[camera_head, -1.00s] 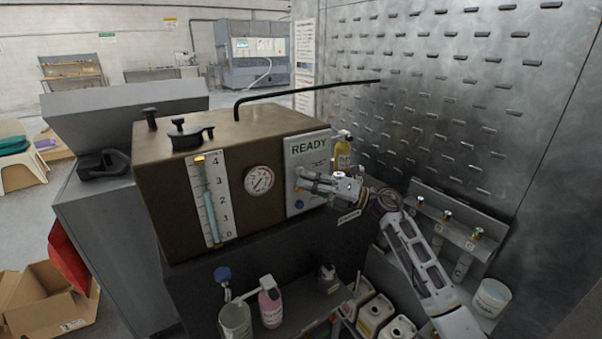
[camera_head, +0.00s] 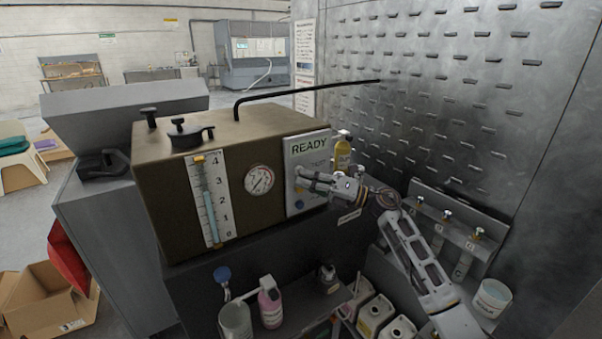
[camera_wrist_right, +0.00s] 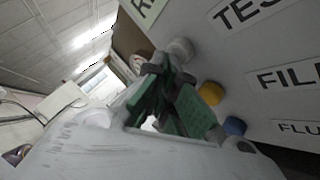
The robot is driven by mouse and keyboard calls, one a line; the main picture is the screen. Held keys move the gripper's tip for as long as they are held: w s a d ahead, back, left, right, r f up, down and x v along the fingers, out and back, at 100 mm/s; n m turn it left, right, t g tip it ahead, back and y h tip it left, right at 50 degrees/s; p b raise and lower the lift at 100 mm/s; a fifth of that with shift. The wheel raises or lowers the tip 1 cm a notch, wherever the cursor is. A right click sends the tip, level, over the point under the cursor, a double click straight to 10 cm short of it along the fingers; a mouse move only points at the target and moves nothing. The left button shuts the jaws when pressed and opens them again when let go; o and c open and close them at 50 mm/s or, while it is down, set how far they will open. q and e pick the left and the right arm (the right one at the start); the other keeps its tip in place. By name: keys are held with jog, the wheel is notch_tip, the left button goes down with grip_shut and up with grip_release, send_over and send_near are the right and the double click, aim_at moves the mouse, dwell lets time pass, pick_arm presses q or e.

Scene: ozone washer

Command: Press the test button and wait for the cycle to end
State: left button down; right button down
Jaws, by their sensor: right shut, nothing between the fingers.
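The brown washer (camera_head: 220,143) has a grey control panel (camera_head: 294,158) on its front right, with a green display reading READY (camera_head: 310,147). In the right wrist view the white button (camera_wrist_right: 181,50) is beside the TEST label (camera_wrist_right: 245,12). The yellow button (camera_wrist_right: 210,93) is beside FILL, and the blue button (camera_wrist_right: 235,126) is beside FLUSH. My right gripper (camera_head: 300,178) is shut and empty in front of the panel. Its fingertips (camera_wrist_right: 158,66) appear close to the white button; I cannot tell if they touch. My left gripper is out of view.
A round gauge (camera_head: 259,180) and a scaled tube (camera_head: 210,200) are on the washer front. A yellow bottle (camera_head: 343,152) stands right of the panel. Bottles, including a pink one (camera_head: 270,305), stand on the shelf below. A metal wall (camera_head: 440,90) rises at the right.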

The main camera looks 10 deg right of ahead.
jog(key=shift+w, duration=0.15)
dwell(0.3)
dwell(0.4)
jog(key=shift+s+d, duration=0.25)
jog(key=shift+s, duration=0.6)
jog(key=shift+s, duration=0.1)
jog(key=s, duration=0.1)
jog(key=s+d, duration=0.1)
jog(key=s, duration=0.2)
jog(key=shift+s+d, duration=0.25)
jog(key=shift+d, duration=0.1)
dwell(0.8)
